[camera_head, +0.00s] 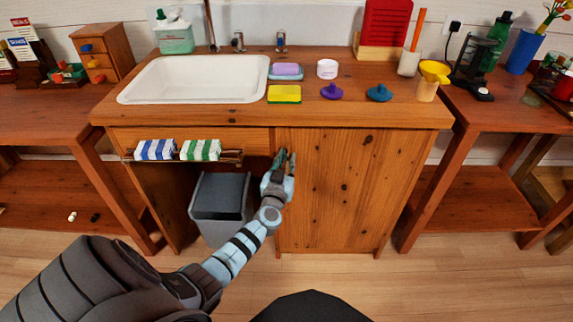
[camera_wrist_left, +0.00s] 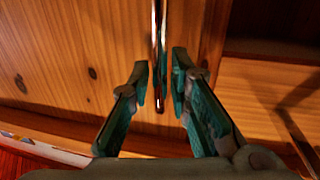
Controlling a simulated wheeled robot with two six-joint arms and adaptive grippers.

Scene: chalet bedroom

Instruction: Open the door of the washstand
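The washstand (camera_head: 240,115) is a wooden cabinet with an inset white basin. Its knotty wooden door (camera_head: 335,190) is on the right half of the front and looks closed; the door also fills much of the left wrist view (camera_wrist_left: 60,60). My left gripper (camera_head: 282,160) is at the door's upper left edge. In the left wrist view, a slim metal handle (camera_wrist_left: 160,60) runs between the two fingertips of my left gripper (camera_wrist_left: 163,85). The fingers are apart, with visible gaps on both sides of the handle. In the head view the gripper hides the handle. My right gripper is out of view.
A grey bin (camera_head: 220,210) stands in the open bay left of the door. Rolled towels (camera_head: 200,150) lie on a rail above it. Soaps, a sponge (camera_head: 284,94) and small knobs sit on the top. Side tables flank the washstand. The floor before the door (camera_head: 330,275) looks clear.

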